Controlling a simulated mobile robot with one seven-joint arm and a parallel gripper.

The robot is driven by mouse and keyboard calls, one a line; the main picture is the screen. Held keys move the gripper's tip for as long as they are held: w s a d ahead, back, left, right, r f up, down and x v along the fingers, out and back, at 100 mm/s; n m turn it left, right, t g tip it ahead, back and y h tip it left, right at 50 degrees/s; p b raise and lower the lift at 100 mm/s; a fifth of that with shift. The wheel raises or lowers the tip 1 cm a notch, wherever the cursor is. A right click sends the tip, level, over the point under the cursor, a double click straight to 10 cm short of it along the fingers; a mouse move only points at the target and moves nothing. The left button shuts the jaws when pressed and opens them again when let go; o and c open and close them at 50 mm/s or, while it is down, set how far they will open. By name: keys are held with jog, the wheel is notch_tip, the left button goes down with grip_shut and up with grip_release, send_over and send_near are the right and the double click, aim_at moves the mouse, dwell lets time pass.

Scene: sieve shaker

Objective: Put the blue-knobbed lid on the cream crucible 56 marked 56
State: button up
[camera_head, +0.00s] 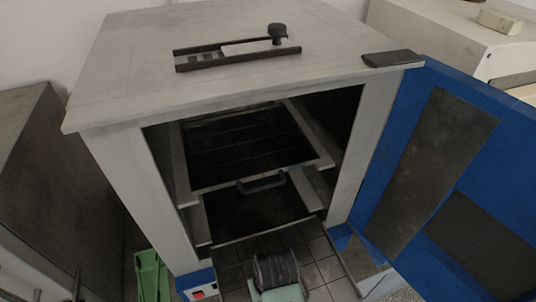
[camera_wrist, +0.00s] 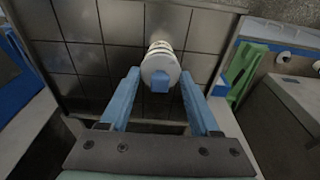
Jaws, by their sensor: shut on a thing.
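My gripper (camera_wrist: 160,76) has two blue fingers whose tips close in on both sides of a pale round lid (camera_wrist: 158,65) in the wrist view. The lid's blue knob (camera_wrist: 160,84) faces the wrist camera, between the fingers. A cream, banded crucible (camera_wrist: 160,47) shows just beyond the lid, in line with it. I cannot tell whether the lid touches the crucible. No number can be read. In the head view my wrist (camera_head: 277,272) is at the bottom centre and hides the fingers, lid and crucible.
A grey cabinet (camera_head: 112,165) stands open, its blue door (camera_head: 395,125) swung right. A dark handled shelf (camera_head: 240,150) is inside. Below it is a tiled surface (camera_head: 325,268), which also lies behind the crucible in the wrist view (camera_wrist: 85,60). A green object (camera_head: 150,275) stands at lower left.

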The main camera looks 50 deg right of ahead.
jog(key=shift+f, duration=0.25)
jog(key=shift+f, duration=0.35)
jog(key=o, duration=1.3)
